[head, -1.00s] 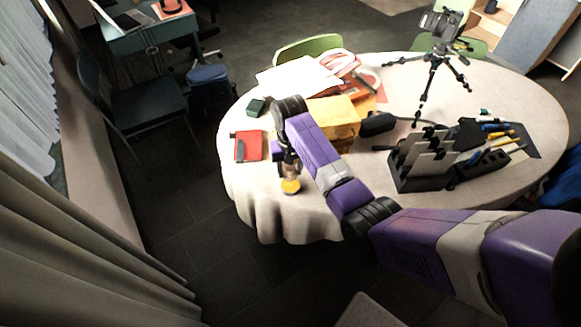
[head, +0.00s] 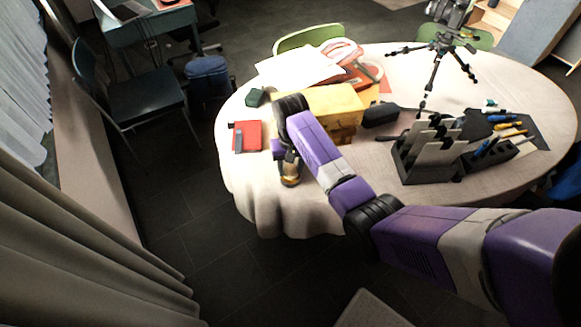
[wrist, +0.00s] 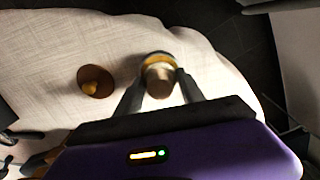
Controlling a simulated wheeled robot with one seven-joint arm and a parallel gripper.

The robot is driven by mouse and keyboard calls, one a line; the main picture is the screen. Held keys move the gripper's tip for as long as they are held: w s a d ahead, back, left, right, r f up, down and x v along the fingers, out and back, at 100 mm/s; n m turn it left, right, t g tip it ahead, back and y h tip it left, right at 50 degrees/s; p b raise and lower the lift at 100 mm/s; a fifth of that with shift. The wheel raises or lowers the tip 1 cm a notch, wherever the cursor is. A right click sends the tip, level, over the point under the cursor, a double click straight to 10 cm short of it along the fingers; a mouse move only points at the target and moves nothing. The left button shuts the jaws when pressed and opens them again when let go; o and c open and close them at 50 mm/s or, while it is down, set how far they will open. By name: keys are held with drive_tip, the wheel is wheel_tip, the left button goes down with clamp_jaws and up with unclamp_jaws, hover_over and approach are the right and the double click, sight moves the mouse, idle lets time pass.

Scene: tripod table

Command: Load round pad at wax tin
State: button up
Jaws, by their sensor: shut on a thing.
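My gripper (wrist: 157,88) is shut on the round pad (wrist: 160,78), which has a pale, round handle end and a yellow band. A dark round edge shows at the pad's far side; I cannot tell whether it is part of the pad or the wax tin under it. In the head view the pad (head: 290,170) hangs below my gripper near the table's front left edge, with a darker brownish base. In the wrist view a brown disc (wrist: 104,90) with a yellow-orange knob-like middle lies to the left; I cannot tell whether it is the tin or its lid.
A red notebook (head: 253,135) and a small green block (head: 256,97) lie left of my gripper. The table (head: 250,190) drops off at the front.

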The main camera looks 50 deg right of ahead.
sight(290, 165)
drive_tip(key=shift+s+f, duration=0.1)
drive_tip(key=shift+f, duration=0.55)
idle(2.1)
wheel_tip(290, 165, up, 5)
drive_tip(key=p, duration=0.5)
drive_tip(key=shift+r, duration=1.1)
